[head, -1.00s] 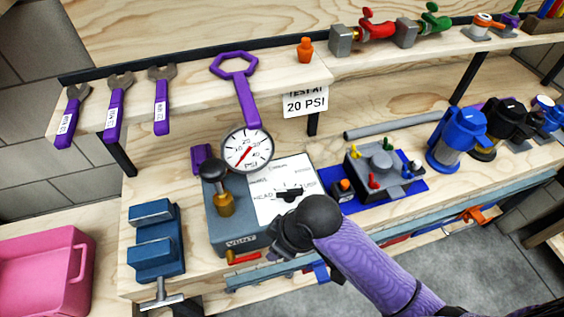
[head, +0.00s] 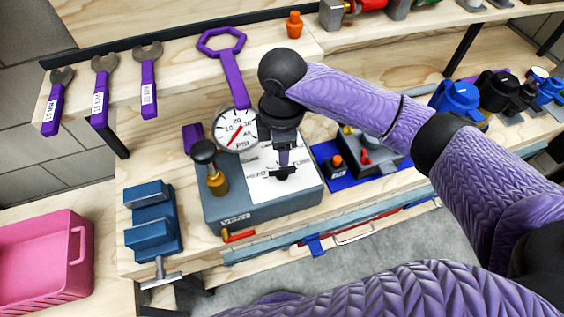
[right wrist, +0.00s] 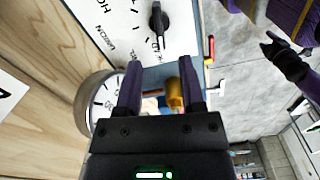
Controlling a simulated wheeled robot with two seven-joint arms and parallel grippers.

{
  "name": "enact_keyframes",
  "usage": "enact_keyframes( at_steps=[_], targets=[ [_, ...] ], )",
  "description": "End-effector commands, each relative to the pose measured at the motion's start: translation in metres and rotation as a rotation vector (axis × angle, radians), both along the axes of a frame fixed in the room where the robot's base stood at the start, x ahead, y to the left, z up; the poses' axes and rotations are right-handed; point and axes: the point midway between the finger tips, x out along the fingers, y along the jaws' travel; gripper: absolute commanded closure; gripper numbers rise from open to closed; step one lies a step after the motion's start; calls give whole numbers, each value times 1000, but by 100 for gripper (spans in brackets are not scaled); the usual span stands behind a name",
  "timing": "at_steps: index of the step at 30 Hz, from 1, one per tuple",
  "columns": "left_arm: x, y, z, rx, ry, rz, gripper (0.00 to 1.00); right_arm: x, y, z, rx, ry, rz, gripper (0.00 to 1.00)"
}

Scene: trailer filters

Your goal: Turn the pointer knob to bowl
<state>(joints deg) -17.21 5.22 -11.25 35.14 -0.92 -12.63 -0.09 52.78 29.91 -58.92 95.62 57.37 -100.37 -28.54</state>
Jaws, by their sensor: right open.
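The black pointer knob (head: 283,173) sits on the white dial panel of a grey box (head: 232,205). Its bar lies roughly sideways in the head view; most labels are covered or too small to read. My right gripper (head: 284,157) hangs over the panel, fingers down, just above or behind the knob; contact cannot be told there. In the right wrist view the knob (right wrist: 157,20) shows beyond the open, empty fingers (right wrist: 160,68), not between them. A dark gripper-like part (right wrist: 285,60) at upper right may be my left gripper; its jaws are unclear.
A round gauge (head: 236,130) and a black-topped brass plunger (head: 206,160) stand left of my right gripper. A blue vise (head: 150,235) is further left. A blue mat (head: 330,155) with a small fixture lies right.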

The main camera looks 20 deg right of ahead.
Motion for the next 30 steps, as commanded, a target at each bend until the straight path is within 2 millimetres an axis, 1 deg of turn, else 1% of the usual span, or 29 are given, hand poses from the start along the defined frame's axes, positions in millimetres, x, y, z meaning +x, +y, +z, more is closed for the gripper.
enact_keyframes(
  at_steps=[2, 6, 10, 12, 14, 20, 21, 23, 24, 26, 27, 28, 30],
  targets=[
    [0, 0, -4, 0, 0, 0, 41, 1, -2, -8, -7, 5, 3, 50],
    [-1, 1, -16, 2, 3, 1, 41, 0, -2, -40, -7, 6, 3, 50],
    [-1, 2, -23, 1, 2, 1, 41, 0, -2, -63, -6, 5, 3, 50],
    [0, 2, -25, 1, 1, -1, 41, 1, -2, -71, -7, 3, 3, 50],
    [0, 2, -26, 1, 0, -2, 41, 1, -2, -73, -7, 3, 3, 50],
    [0, 2, -25, 0, 0, -3, 41, 1, -2, -73, -5, 1, 3, 50],
    [0, 2, -25, 0, 0, -3, 41, 1, -2, -73, -5, 1, 3, 52],
    [0, 2, -25, 0, 0, -3, 41, 1, -2, -73, -5, 1, 3, 65],
    [0, 2, -25, 0, 0, -3, 41, 1, -2, -73, -5, 1, 3, 73],
    [0, 2, -25, 0, 1, -3, 41, 1, -2, -73, -5, 1, 3, 86],
    [-1, 2, -25, 0, 1, -3, 41, 1, -2, -73, -5, 1, 3, 94],
    [-1, 2, -25, 0, 1, -3, 41, 1, -2, -73, -5, 1, 3, 100],
    [-1, 2, -25, 2, 2, -2, 41, 1, -2, -73, -5, 1, 3, 100]
  ],
)
